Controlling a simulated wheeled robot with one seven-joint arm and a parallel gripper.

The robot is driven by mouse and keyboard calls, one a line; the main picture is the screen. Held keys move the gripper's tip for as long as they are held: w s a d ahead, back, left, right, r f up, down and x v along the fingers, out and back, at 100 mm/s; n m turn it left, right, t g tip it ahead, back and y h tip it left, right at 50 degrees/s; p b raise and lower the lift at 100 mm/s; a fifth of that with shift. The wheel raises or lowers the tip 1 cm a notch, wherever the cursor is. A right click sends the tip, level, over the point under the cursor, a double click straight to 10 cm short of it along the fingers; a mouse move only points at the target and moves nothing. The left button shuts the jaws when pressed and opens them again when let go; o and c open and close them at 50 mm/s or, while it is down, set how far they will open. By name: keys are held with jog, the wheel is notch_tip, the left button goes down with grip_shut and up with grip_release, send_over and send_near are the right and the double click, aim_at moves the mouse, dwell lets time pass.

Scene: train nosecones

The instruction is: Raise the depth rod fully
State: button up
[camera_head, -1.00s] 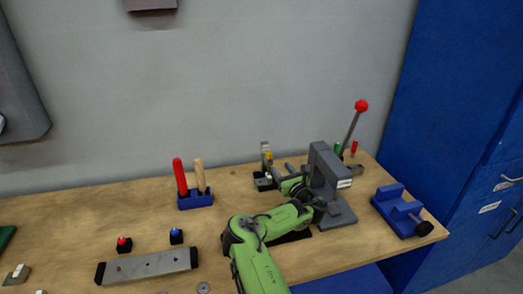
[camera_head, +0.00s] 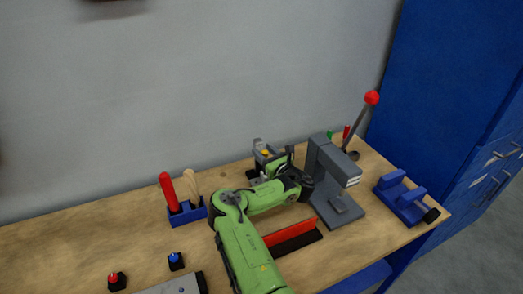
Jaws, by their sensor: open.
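I cannot pick out a depth rod for certain. A small grey upright device with a yellow part (camera_head: 264,154) stands at the back of the bench, left of the grey press; it may carry the rod, but my gripper and wrist partly cover it. My gripper (camera_head: 272,171) is open and close in front of this device, at the end of my green arm. Its fingertips are small and dark here, so I cannot tell whether they touch anything.
The grey press (camera_head: 332,172) stands just right of my wrist, and a red-knobbed lever (camera_head: 371,98) rises behind it. A blue vise (camera_head: 401,196) is at the right edge. A red bar (camera_head: 289,232) lies by my forearm. A blue holder (camera_head: 187,213) carries two handles at left.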

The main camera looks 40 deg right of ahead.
grip_shut()
jog(key=shift+r+p, duration=0.9)
jog(key=shift+r, duration=0.55)
grip_release()
jog(key=shift+w+f, duration=0.1)
jog(key=shift+f, duration=0.05)
